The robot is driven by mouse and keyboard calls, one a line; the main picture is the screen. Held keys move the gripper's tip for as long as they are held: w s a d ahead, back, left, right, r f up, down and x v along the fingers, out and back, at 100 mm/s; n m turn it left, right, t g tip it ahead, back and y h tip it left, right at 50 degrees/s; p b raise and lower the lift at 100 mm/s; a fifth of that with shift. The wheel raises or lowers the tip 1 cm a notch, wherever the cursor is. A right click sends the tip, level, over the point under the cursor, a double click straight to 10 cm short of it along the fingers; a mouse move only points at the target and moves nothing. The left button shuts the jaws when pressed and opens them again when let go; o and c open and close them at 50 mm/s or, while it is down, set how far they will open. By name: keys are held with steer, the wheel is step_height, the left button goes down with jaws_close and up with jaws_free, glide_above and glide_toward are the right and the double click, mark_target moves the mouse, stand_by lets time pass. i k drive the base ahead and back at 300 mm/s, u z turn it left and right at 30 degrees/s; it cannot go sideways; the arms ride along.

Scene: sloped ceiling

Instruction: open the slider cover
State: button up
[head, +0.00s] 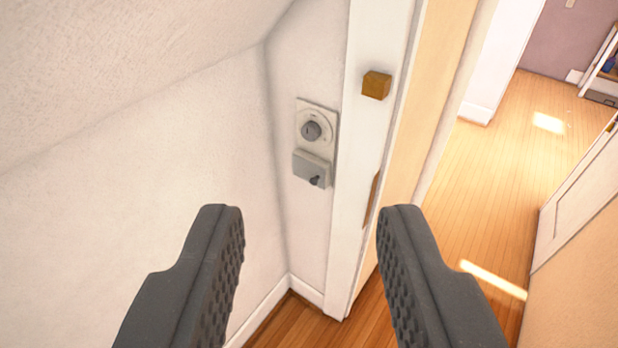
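A small wall unit is fixed to the narrow white wall beside the door frame. Its upper part is a pale plate with a round grey knob (311,131). Just below it is a grey box-like cover (312,168) with a small dark knob (315,181) near its lower right; I take this for the slider cover, but cannot tell how it moves. My gripper (310,222) is open and empty. Its two dark ridged fingers are spread wide in the lower part of the view, below the cover in the picture and apart from it.
A white door frame (349,190) with a protruding wooden block (376,85) stands just right of the unit. A sloped white wall (120,140) fills the left. Beyond the doorway lies open wooden floor (490,190), with a white panelled door (580,200) at the right.

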mark_target(305, 170)
steer(key=i, duration=0.85)
steer(key=z, duration=0.5)
